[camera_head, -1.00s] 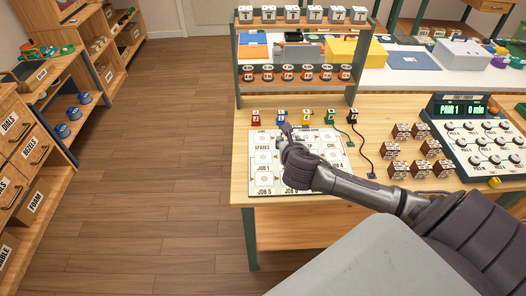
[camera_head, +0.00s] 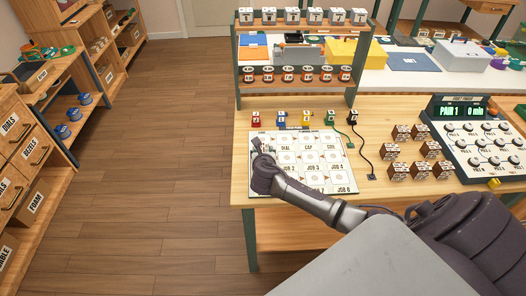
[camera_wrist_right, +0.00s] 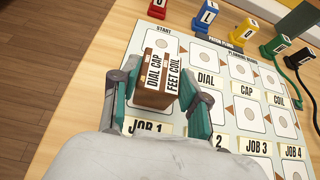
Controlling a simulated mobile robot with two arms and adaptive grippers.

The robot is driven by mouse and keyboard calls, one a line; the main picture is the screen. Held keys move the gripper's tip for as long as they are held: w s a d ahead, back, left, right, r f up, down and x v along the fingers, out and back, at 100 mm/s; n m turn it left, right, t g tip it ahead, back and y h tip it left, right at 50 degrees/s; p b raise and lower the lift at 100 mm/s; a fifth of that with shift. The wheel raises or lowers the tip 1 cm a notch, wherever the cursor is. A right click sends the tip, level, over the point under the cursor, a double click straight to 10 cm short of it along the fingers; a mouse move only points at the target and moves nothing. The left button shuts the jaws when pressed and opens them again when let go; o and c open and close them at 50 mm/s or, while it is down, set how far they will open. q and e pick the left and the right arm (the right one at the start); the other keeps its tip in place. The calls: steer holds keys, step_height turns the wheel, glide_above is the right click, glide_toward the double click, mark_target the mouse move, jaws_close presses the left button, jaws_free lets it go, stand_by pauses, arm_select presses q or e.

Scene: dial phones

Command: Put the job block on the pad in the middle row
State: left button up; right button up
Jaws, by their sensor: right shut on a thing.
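My right gripper (camera_wrist_right: 160,94) is shut on a brown job block (camera_wrist_right: 154,48), with a teal-padded finger on either side of it. The block's labels read "DIAL CAP" and "FEET COIL". In the head view my right gripper (camera_head: 258,145) is over the left side of the white planning board (camera_head: 338,178); the block is too small to make out there. The board has rows of pads with circles, with labels such as DIAL, CAP, COIL and JOB 1 to JOB 4. The gripper hides some left pads. I cannot tell whether the block touches the board. My left gripper is not in view.
Coloured lettered pieces, including a red one (camera_head: 256,119) and a blue one (camera_head: 281,119), stand behind the board. Several brown blocks (camera_head: 420,168) stand to the right, near a console (camera_head: 480,140). A shelf rack (camera_head: 300,88) rises behind. Cables lie right of the board.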

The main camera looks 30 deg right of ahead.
steer(key=o, duration=1.2)
steer(key=shift+c, duration=0.2)
steer(key=shift+r, duration=0.1)
steer(key=v, duration=1.2)
